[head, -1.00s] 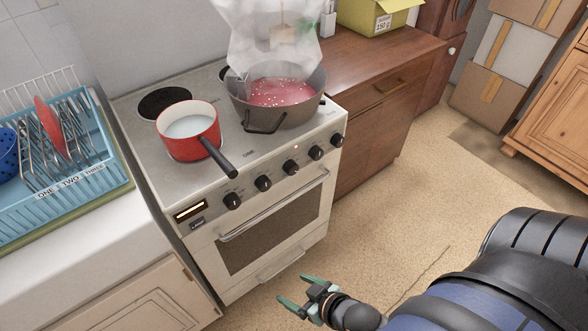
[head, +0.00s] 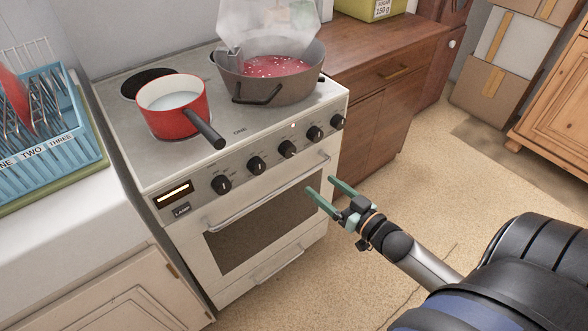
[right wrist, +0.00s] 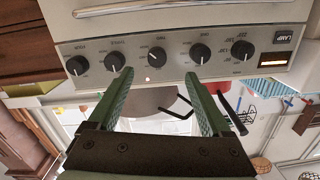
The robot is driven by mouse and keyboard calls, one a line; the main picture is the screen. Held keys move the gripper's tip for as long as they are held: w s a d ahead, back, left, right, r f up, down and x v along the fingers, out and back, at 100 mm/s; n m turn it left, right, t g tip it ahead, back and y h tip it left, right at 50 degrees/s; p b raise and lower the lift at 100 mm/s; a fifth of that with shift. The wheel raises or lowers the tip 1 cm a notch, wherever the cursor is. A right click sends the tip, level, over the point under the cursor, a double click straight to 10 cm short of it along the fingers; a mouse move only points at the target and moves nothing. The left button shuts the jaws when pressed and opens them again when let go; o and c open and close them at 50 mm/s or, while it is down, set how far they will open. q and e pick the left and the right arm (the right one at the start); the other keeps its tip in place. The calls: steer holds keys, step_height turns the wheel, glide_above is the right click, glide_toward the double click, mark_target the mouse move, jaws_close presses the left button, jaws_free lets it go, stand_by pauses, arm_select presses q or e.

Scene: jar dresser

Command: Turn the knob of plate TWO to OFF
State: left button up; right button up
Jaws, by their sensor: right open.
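The stove's front panel carries a row of several black knobs, such as the leftmost one (head: 221,184), the middle one (head: 287,149) and the rightmost one (head: 337,121). My right gripper (head: 322,187) is open and empty, in front of the oven door and below the knobs. In the right wrist view the panel appears upside down. The middle knob (right wrist: 157,57) lies between the lines of the two green fingers (right wrist: 158,76), apart from them. My left gripper is not in view.
A red saucepan (head: 165,118) stands on the stove, its handle reaching towards the panel. A large brown pot (head: 300,88) with pink contents stands behind. The oven handle (head: 268,195) runs below the knobs. A blue dish rack (head: 70,150) is at left.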

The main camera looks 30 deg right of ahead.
mark_target(291, 153)
steer(key=w, duration=0.4)
steer(key=w+b, duration=0.1)
steer(key=w, duration=0.3)
steer(key=w+r, duration=0.1)
steer(key=w, duration=0.2)
steer(key=shift+w+a+b, duration=0.2)
steer(key=shift+w+b, duration=0.1)
steer(key=shift+w, duration=0.1)
steer(key=shift+w+a, duration=0.1)
steer(key=shift+w, duration=0.55)
jaws_close()
